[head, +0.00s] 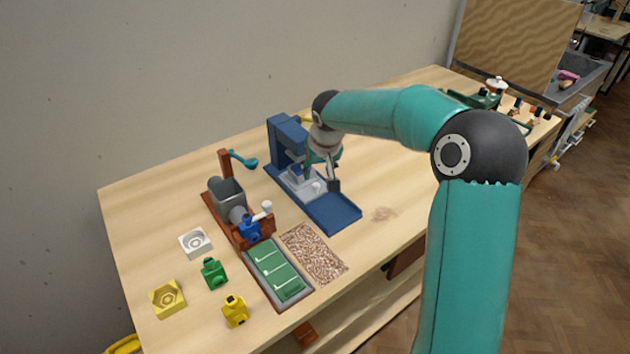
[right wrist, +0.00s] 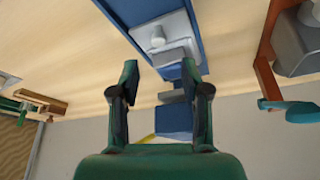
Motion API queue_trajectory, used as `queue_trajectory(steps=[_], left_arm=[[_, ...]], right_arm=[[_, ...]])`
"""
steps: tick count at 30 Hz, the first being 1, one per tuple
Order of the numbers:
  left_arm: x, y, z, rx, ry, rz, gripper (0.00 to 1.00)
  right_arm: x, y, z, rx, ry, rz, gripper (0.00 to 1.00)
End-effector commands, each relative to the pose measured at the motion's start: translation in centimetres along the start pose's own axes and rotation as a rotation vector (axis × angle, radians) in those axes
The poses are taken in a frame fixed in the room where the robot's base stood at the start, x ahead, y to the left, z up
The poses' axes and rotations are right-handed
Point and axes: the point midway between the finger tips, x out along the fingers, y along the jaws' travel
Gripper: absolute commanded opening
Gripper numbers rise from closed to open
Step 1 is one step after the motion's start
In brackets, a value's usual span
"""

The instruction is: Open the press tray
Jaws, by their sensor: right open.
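The blue press (head: 287,140) stands on the table near the middle, with its long blue base (head: 335,212) running toward the front edge. Its grey tray (head: 291,184) sits on the base close to the press column, with a pale knob (head: 317,187) at its front end. The front part of the base is bare. My right gripper (head: 322,175) is open above the tray, close to the knob, and partly hides the press. In the right wrist view the open fingers (right wrist: 160,78) point at the tray (right wrist: 166,52); the knob (right wrist: 157,36) lies just beyond the fingertips, not between them.
Left of the press stands a brown-framed machine with a grey hopper (head: 226,194) and a teal lever (head: 243,160). A green slatted tray (head: 276,272), a speckled mat (head: 314,254) and several small coloured pieces lie in front and left.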

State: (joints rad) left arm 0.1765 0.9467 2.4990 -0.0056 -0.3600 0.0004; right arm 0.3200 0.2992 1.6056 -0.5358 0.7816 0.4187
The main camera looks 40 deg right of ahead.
Motion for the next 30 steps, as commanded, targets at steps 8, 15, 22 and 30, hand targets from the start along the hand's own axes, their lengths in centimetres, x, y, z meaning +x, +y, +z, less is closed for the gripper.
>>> queue_trajectory(steps=[8,15,22,30], left_arm=[[-0.9,0.3,0.0,0.0,0.0,0.0,0.0],[-1.1,0.4,0.0,0.0,0.0,0.0,0.0],[-1.1,0.4,0.0,0.0,0.0,0.0,0.0],[-1.1,0.4,0.0,0.0,0.0,0.0,0.0]], right_arm=[[5.3,0.1,0.1,0.002,-0.004,0.0,0.47],[7.3,0.1,0.0,0.002,0.0,0.0,0.47],[7.5,0.1,0.0,0.002,0.0,0.0,0.47],[7.5,0.1,0.0,0.002,0.0,0.0,0.13]])
